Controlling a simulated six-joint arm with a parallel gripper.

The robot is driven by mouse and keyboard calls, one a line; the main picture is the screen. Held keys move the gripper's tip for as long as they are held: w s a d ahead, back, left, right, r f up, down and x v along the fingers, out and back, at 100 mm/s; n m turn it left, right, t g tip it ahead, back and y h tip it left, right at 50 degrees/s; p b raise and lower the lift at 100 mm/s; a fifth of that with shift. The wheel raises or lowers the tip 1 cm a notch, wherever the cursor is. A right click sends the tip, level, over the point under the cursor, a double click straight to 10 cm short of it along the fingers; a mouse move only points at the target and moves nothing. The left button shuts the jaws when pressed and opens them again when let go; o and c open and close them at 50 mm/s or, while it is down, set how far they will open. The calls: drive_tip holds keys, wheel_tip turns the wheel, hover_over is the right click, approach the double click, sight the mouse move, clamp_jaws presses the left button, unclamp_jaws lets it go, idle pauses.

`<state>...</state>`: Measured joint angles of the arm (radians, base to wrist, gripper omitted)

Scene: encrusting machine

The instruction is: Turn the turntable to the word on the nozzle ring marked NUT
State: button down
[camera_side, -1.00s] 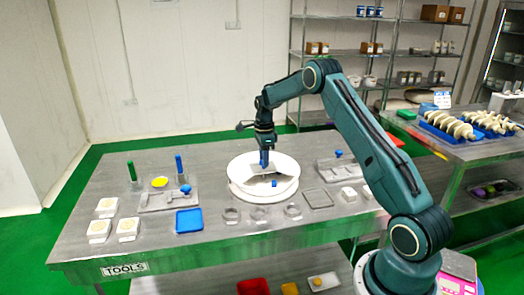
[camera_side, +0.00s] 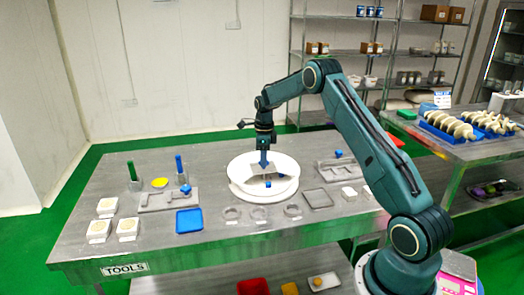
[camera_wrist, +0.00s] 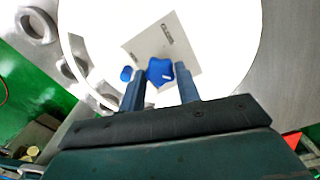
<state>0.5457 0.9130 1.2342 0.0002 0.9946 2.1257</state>
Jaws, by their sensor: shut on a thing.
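The white round turntable (camera_side: 240,187) stands mid-table, with a grey plate (camera_wrist: 190,58) on top that carries a small dark word too blurred to read. A blue star-shaped knob (camera_wrist: 160,70) sits on the plate. My gripper (camera_side: 264,165) points down over the turntable's middle. Its two fingers (camera_wrist: 155,90) are shut on the blue knob. A small blue peg (camera_wrist: 126,74) stands beside the knob, and also shows at the plate's front in the side view (camera_side: 268,184). Several grey nozzle rings (camera_side: 262,212) lie in front of the turntable; their markings cannot be read.
Left of the turntable are a grey fixture (camera_side: 165,200) with a blue knob, a blue tray (camera_side: 189,221), a yellow disc (camera_side: 159,183) and upright green and blue-handled tools. Another fixture (camera_side: 333,168) and an empty square frame (camera_side: 317,199) lie to the right.

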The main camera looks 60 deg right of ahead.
drive_tip(key=c, duration=1)
unclamp_jaws()
drive_tip(key=shift+r, duration=0.15)
wheel_tip(320, 180, up, 14)
